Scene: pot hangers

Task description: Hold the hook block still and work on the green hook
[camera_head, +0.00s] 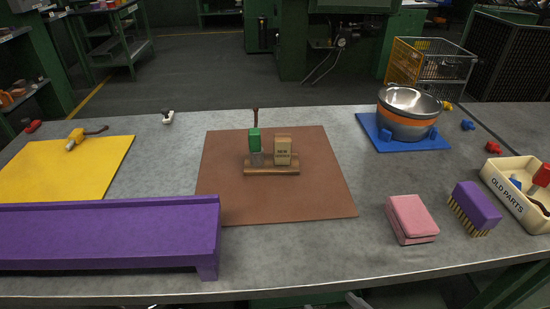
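A small wooden block (271,168) stands on the brown mat (290,203) in the middle of the table. A green part (254,138) stands upright at its left, above a greyish, see-through-looking piece (257,159). A dark thin stem (255,116) shows just above the green part; I cannot tell if it is the hook's tip. A tan box (283,151) with small dark lettering, its first word seemingly "NEW", stands at the block's right. Neither of my grippers can be made out in the head view.
A purple bench-like piece (110,235) fills the front left. A yellow mat (60,170) lies behind it. A steel pot (405,112) sits on a blue mat (375,134). A pink sponge (411,219), purple brush (474,208) and "OLD PARTS" bin (511,196) stand at right.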

